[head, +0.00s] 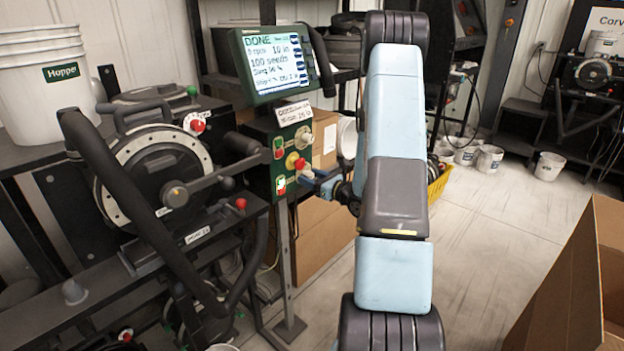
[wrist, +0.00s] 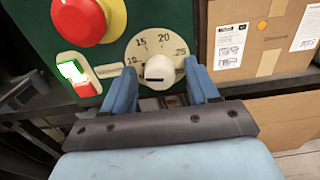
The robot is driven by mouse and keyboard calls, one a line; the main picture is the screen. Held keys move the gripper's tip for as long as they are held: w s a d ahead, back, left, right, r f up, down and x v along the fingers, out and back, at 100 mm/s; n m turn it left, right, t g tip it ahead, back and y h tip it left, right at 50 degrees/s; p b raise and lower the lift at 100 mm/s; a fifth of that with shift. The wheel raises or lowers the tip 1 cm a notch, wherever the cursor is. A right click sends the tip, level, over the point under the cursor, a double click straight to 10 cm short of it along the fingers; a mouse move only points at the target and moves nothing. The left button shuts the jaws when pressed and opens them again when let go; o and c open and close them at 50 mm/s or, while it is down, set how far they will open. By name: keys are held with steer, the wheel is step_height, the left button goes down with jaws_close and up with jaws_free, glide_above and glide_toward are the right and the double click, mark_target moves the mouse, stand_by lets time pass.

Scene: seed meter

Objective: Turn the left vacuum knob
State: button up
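A round cream knob (wrist: 159,72) with a dark slot sits on a beige dial (wrist: 163,46) marked 10, 15, 20 and 25, on a green control box (head: 259,150). In the wrist view, the knob is between the blue fingertips of my gripper (wrist: 157,78), with a gap on each side. The fingers are apart and appear empty. In the head view, my gripper (head: 320,183) is at the box's lower right and partly hides this dial. No label tells me whether this is the left vacuum knob. Another pale knob (head: 303,136) is higher on the box.
A red and yellow push button (wrist: 84,20) and a green and red rocker switch (wrist: 76,75) are left of the dial. A screen (head: 275,62) reading DONE stands above the box. Cardboard boxes (head: 325,235) are behind.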

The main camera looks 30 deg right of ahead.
steer(key=c, duration=1)
steer(key=shift+m, duration=0.4)
steer(key=o, duration=1)
steer(key=shift+o, duration=0.2)
steer(key=shift+s, duration=0.1)
steer(key=v, duration=1.3)
steer(key=shift+s, duration=0.35)
steer(key=shift+d, duration=0.1)
